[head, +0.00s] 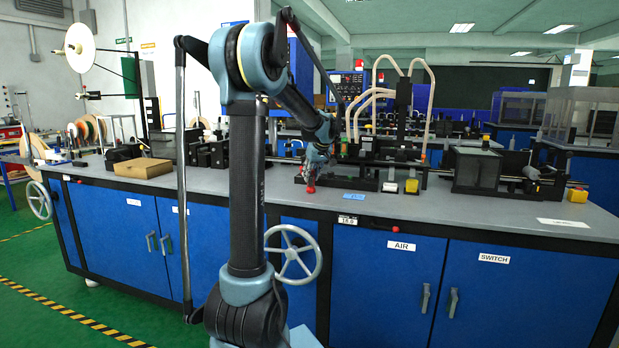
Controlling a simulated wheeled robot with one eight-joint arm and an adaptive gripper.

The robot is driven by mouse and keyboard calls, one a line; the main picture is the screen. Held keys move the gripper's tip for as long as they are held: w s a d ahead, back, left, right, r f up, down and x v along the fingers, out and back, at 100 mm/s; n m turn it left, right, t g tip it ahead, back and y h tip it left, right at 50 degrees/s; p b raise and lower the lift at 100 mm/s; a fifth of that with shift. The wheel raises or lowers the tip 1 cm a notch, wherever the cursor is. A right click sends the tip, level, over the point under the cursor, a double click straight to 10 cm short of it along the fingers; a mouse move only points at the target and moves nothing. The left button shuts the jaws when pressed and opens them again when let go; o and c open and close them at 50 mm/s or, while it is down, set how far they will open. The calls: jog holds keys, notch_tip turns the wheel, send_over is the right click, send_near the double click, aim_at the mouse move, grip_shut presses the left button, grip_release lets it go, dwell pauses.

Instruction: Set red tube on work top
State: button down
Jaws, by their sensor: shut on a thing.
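My gripper (317,162) is at the end of my arm, over the grey work top (240,188) near the middle of the bench. It is shut on a small red thing, which looks like the red tube (310,186). The red shows just below the fingers, low over the work top beside the black machine base. Its upper part is hidden by the fingers. I cannot tell whether its lower end touches the work top.
A black machine (395,160) with pale hoses stands right of my gripper. A cardboard box (143,168) lies on the left. Work top left of my gripper is mostly clear.

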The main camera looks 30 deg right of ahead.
jog(key=shift+f, duration=0.25)
jog(key=c, duration=1.3)
grip_release()
jog(key=d+v, duration=0.1)
jog(key=v, duration=1.1)
jog(key=s+a+f+g, duration=0.1)
jog(key=s+a+f, duration=0.15)
jog(key=a, duration=0.85)
jog(key=s+a+f+g+y, duration=0.15)
jog(key=a+f, duration=0.25)
jog(key=a, duration=0.7)
jog(key=s+a+f, duration=0.2)
jog(key=a+f, duration=0.1)
jog(key=a, duration=0.8)
jog(key=shift+n+g+h, duration=0.45)
jog(key=shift+n+g, duration=0.15)
jog(key=shift+g, duration=0.35)
jog(key=s+a+f, duration=0.4)
jog(key=s+f, duration=0.2)
jog(key=s+a+f, duration=0.4)
jog(key=s+f, duration=0.1)
jog(key=s, duration=0.1)
jog(key=s+a+f, duration=0.5)
jog(key=s+f, duration=0.1)
jog(key=shift+s+f, duration=0.3)
jog(key=shift+s, duration=0.1)
